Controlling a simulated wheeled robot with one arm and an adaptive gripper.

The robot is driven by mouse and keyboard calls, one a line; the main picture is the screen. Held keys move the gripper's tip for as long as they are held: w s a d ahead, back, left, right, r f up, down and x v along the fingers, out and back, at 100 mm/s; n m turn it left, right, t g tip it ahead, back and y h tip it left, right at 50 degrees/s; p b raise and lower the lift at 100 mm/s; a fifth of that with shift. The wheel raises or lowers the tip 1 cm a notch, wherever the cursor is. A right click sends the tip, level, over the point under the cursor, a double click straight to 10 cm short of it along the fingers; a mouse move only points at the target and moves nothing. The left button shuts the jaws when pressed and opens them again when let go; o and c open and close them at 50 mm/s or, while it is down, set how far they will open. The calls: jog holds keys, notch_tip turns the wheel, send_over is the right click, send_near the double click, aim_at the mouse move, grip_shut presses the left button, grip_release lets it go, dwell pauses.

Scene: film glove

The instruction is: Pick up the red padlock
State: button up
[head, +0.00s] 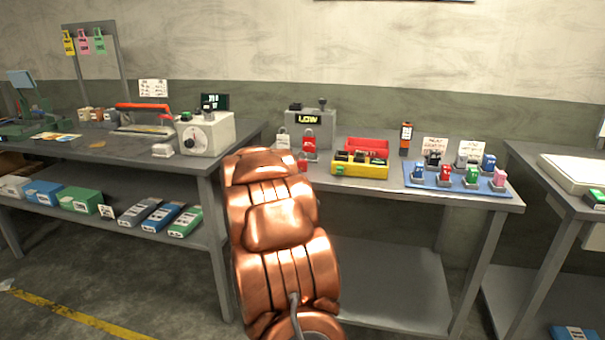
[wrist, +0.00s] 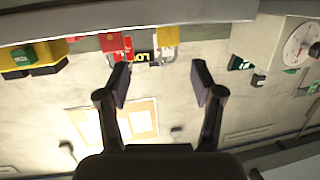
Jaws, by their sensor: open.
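The red padlock (head: 309,143) stands upright on the middle bench, in front of the grey box with the LOW display. The padlock appears beyond the left fingertip, not between the fingers. In the head view my copper arm hides the gripper.
A yellow tray (head: 360,169) and a blue mat (head: 450,183) with small coloured padlocks lie to the right on the bench. The grey LOW box (head: 325,126) stands behind. A dial box (head: 207,133) stands on the left bench.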

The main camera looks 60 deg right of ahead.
aim_at(301, 164)
jog(key=s+d+h, duration=0.1)
jog(key=d, duration=0.1)
jog(key=s+d+m+g, duration=0.1)
jog(key=d, duration=0.1)
jog(key=s+d+g+h, duration=0.1)
jog(key=s+d, duration=0.1)
jog(key=d, duration=0.1)
jog(key=shift+f+m+h, duration=0.25)
jog(key=shift+m+h, duration=0.05)
jog(key=shift+x, duration=0.9)
jog(key=shift+w+d+f, duration=0.1)
jog(key=shift+w+d, duration=0.2)
jog(key=shift+d, duration=0.25)
jog(key=shift+x, duration=1.95)
jog(key=shift+w+f, duration=0.1)
grip_shut()
